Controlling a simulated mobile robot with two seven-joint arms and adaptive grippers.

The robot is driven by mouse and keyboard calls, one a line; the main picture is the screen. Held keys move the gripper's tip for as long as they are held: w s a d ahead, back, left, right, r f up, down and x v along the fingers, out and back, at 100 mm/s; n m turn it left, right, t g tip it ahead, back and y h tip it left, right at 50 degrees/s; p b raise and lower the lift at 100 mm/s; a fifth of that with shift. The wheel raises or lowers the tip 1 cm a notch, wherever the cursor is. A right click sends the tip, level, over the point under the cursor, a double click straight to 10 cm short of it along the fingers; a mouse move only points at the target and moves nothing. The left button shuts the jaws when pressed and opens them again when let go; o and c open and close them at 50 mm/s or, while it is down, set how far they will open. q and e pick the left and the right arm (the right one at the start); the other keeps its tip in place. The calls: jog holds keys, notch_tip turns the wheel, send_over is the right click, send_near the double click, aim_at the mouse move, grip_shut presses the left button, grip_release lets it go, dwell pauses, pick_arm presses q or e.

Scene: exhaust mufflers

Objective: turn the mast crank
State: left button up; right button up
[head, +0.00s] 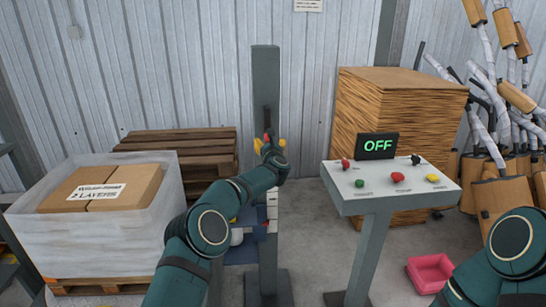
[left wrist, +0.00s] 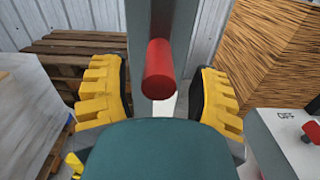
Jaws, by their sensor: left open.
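The mast (head: 265,75) is a tall grey-green post in the middle of the head view. Its crank has a red cylindrical grip, which shows in the left wrist view (left wrist: 158,70) in front of the post (left wrist: 139,30), pointing toward the camera. My left gripper (head: 268,145) is at the mast and hides most of the crank in the head view. In the left wrist view its yellow fingers are open, one on each side of the red grip, with gaps on both sides. My right arm shows at the lower right; its gripper is out of view.
A control stand (head: 395,203) with coloured knobs and an OFF display (head: 378,146) stands right of the mast. A bin with cartons (head: 100,188) and stacked pallets (head: 190,146) are at the left. A pink tray (head: 430,272) lies on the floor at the right.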

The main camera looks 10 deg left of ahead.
pick_arm(q)
jog(key=v, duration=0.9)
jog(key=shift+s+d, duration=0.15)
jog(key=shift+s, duration=0.1)
jog(key=s+d+f+m+g+h, duration=0.35)
jog(key=s+f+m, duration=0.45)
jog(key=f+m, duration=0.3)
jog(key=s+d+f+m+g+h, duration=0.35)
jog(key=s+f+m, duration=0.5)
jog(key=f, duration=0.35)
jog(key=s+a+f+m+g, duration=0.1)
jog(key=s+f+m+g, duration=0.2)
jog(key=s, duration=0.7)
jog(key=s+a+f+m+g+h, duration=0.1)
jog(key=s+f+m+g, duration=0.2)
jog(key=s+f+m, duration=0.2)
jog(key=s+a+f+m+g, duration=0.1)
jog(key=s+f+m, duration=0.3)
jog(key=s+m, duration=0.5)
jog(key=s+g, duration=0.1)
jog(key=s, duration=0.6)
jog(key=shift+g+h, duration=0.4)
jog(key=shift+o, duration=0.2)
jog(key=shift+s, duration=0.1)
